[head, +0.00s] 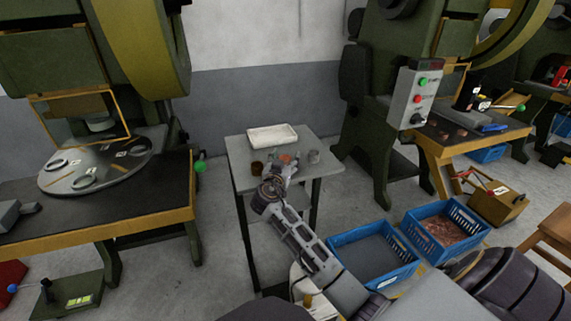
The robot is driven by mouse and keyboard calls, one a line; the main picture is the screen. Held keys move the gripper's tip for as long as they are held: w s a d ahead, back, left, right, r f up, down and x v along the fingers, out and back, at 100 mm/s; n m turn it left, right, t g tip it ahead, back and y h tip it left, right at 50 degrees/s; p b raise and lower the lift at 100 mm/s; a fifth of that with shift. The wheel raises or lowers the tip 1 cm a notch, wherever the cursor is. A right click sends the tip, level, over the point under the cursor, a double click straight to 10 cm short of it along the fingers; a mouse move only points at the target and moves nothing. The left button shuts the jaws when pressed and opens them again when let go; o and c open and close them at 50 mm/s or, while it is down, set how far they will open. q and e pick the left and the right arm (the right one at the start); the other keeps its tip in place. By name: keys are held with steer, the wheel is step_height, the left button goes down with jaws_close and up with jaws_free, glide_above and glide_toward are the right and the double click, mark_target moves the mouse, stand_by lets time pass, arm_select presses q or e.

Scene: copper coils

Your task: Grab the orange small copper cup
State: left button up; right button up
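A small grey table (333,170) stands in the middle of the head view. A small brown-orange cup (257,168) stands on it, just left of my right gripper. My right gripper (290,163) reaches over the table from the lower right. Something small and orange-red (285,157) shows at its fingertips, partly hidden; I cannot tell whether the fingers touch it. The fingers are too small to tell open from shut. A grey metal cup (313,156) stands to the right of the gripper. My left gripper is not in view.
A white tray (272,136) lies at the table's back. Green presses stand left (140,50) and right (385,110). Blue crates, one with a grey bottom (345,240) and one with copper pieces (412,220), sit on the floor at right.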

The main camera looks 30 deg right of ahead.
steer(key=c, duration=1.1)
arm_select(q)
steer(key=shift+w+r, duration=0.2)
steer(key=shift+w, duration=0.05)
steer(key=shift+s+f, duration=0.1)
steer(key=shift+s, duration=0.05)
arm_select(e)
steer(key=shift+r, duration=0.1)
steer(key=shift+r, duration=0.45)
step_height(320, 180, up, 3)
steer(key=shift+r+p, duration=0.15)
steer(key=shift+p, duration=0.5)
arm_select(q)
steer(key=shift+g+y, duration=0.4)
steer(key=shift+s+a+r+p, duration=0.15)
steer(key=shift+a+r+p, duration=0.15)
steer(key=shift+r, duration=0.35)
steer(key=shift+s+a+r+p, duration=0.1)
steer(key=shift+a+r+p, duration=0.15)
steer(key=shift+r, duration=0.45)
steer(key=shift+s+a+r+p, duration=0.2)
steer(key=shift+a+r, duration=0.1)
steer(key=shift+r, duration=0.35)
arm_select(e)
steer(key=shift+r, duration=2.85)
